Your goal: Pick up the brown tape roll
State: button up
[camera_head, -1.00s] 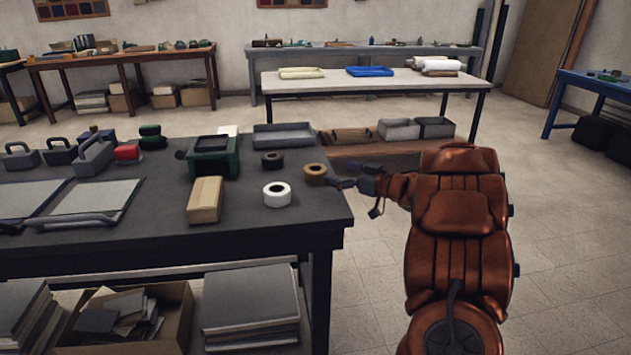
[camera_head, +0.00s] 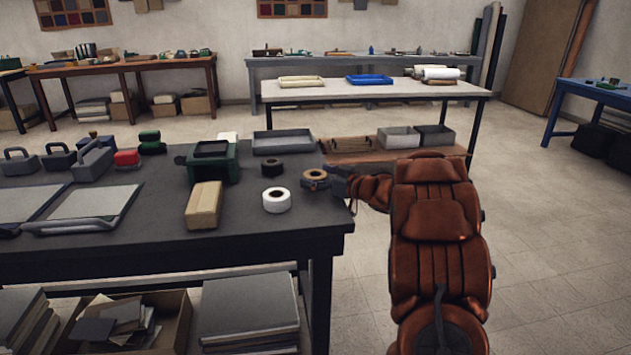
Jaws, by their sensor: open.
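The brown tape roll (camera_head: 314,176) lies flat near the right edge of the dark table. My gripper (camera_head: 318,181) is at the roll, reaching in from the right. Its dark fingers appear to lie around or against the roll's sides. The fingers are small here, so I cannot tell whether they touch it. The jaws are open. Part of the roll's right and near side is hidden by the gripper.
A white tape roll (camera_head: 277,200) and a black tape roll (camera_head: 272,168) lie close by to the left. A tan block (camera_head: 203,205), a green device (camera_head: 213,161) and a grey tray (camera_head: 283,142) stand on the dark table (camera_head: 150,220). The floor right of it is clear.

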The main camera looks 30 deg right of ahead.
jog(key=c, duration=1.3)
